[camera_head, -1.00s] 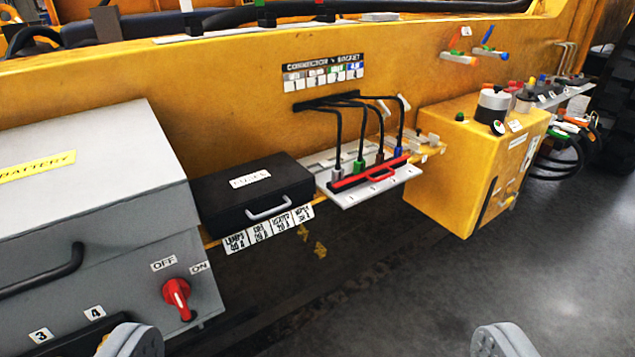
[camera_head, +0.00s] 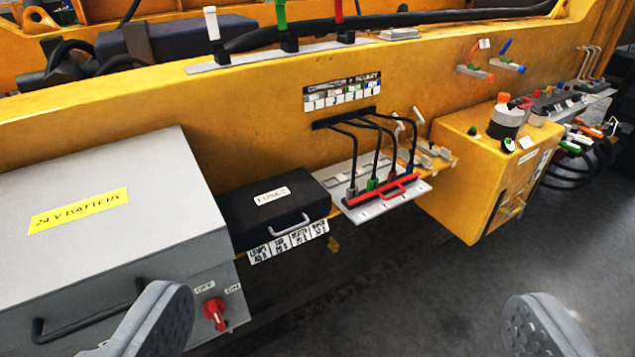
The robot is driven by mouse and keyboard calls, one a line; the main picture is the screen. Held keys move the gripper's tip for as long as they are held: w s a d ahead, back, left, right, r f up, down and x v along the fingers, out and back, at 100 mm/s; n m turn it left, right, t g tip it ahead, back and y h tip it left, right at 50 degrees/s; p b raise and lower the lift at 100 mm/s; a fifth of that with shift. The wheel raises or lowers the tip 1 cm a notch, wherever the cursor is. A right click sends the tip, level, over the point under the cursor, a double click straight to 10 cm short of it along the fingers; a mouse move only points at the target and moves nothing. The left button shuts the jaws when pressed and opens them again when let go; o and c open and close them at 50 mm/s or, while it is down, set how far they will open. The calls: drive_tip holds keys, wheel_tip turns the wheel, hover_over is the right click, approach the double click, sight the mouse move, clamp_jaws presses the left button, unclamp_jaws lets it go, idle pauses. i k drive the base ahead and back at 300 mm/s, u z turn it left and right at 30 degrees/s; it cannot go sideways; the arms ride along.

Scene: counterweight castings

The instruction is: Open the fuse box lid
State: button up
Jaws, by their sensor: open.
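The fuse box is a black box with a white label reading like "FUSES"; its lid (camera_head: 262,205) is closed, with a grey handle (camera_head: 289,225) on the front face. It sits on a yellow ledge between the grey battery box and the connector shelf. My gripper (camera_head: 350,325) is open and empty, its two grey padded fingers wide apart at the bottom of the view. The fingers are nearer the camera than the fuse box and do not touch it.
The grey 24 V battery box (camera_head: 110,220) with a red switch (camera_head: 215,313) stands left. A connector shelf (camera_head: 385,206) with cables and a red handle is just right of the fuse box. A yellow tank (camera_head: 465,180) juts out further right. Dark floor lies open in front.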

sight(244, 208)
drive_tip(key=k, duration=0.65)
drive_tip(key=u, duration=0.55)
drive_tip(key=i, duration=1.6)
drive_tip(key=z, duration=0.6)
